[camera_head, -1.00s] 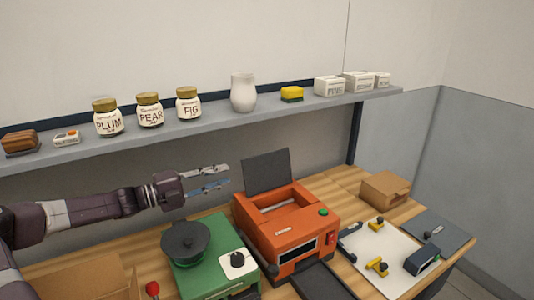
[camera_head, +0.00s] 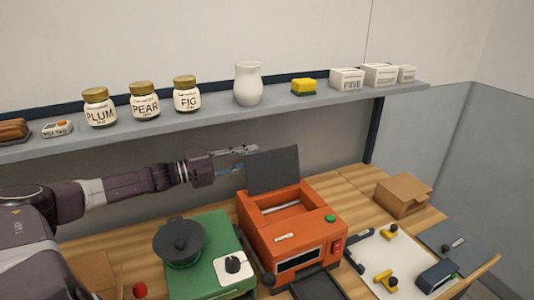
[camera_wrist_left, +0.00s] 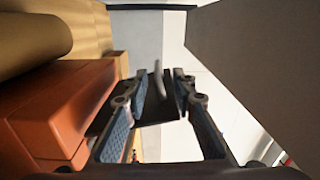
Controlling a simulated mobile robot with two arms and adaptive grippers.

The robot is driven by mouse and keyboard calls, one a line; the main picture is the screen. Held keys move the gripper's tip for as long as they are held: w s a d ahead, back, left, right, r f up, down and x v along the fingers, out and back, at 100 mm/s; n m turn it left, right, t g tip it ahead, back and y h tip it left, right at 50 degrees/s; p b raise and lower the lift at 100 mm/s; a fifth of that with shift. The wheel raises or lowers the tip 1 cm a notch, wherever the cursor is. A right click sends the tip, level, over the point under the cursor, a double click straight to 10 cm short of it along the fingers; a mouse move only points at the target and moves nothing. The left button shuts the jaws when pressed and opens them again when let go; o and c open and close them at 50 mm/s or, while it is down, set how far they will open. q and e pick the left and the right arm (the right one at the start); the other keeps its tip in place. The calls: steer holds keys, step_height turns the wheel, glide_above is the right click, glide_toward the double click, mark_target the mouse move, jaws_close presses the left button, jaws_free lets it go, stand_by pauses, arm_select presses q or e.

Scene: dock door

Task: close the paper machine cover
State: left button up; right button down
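The paper machine (camera_head: 290,226) is an orange box on the table with a green button and a red switch. Its dark grey cover (camera_head: 273,168) stands upright at the rear, open. My left gripper (camera_head: 249,158) reaches in from the left, above the machine's rear left corner, with its tips at the cover's left edge. In the left wrist view its two fingers (camera_wrist_left: 155,97) are apart, with a dark piece showing between the tips. I cannot tell whether they touch the cover. The orange machine body (camera_wrist_left: 65,110) shows on the left there. My right gripper is not in view.
A shelf (camera_head: 215,119) with jars, a white vase (camera_head: 248,84) and boxes runs above the arm. A green device (camera_head: 215,240) with a dark round top stands left of the machine. A cardboard box (camera_head: 402,195) and a white board (camera_head: 395,255) with tools are on the right.

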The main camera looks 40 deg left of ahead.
mark_target(268, 153)
arm_select(q)
steer(key=x, duration=0.3)
steer(key=shift+w+a+f+p, duration=0.1)
steer(key=shift+w+a+p, duration=0.05)
steer(key=shift+w+p, duration=0.15)
steer(key=shift+w+d, duration=0.2)
steer(key=shift+w, duration=0.05)
steer(key=shift+w+d+p, duration=0.15)
steer(key=shift+w+p, duration=0.05)
steer(key=shift+p, duration=0.15)
steer(key=shift+w+d, duration=0.15)
steer(key=shift+w, duration=0.1)
steer(key=shift+w+d+f, duration=0.1)
steer(key=shift+w+d, duration=0.2)
steer(key=shift+w, duration=0.25)
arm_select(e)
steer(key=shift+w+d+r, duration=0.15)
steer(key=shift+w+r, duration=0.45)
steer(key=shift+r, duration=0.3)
arm_select(q)
steer(key=shift+s, duration=0.1)
steer(key=shift+c, duration=0.8)
jaws_close()
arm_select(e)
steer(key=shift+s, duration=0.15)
